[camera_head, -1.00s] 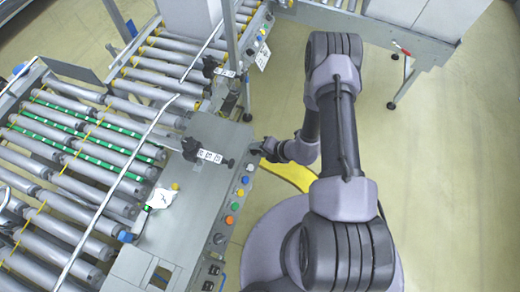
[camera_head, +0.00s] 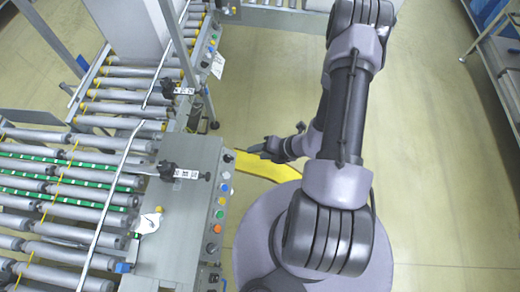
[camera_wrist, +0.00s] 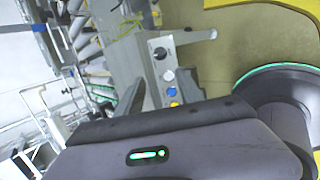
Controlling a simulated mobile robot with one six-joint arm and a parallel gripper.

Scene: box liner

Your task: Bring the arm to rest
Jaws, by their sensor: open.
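My arm runs from the round base at the bottom of the head view up to the top and folds back down. My gripper (camera_head: 260,147) is small in the head view, low beside the arm, between the conveyor's control panel and my column. It is open and nothing shows in it. The yellow floor marking lies below it in the picture.
A roller conveyor (camera_head: 60,196) and its grey control panel (camera_head: 190,190) with coloured buttons stand close on the left. A large grey box (camera_head: 125,28) stands on the rollers at the back. A shelf or bench (camera_head: 500,70) is at the far right. Floor between is clear.

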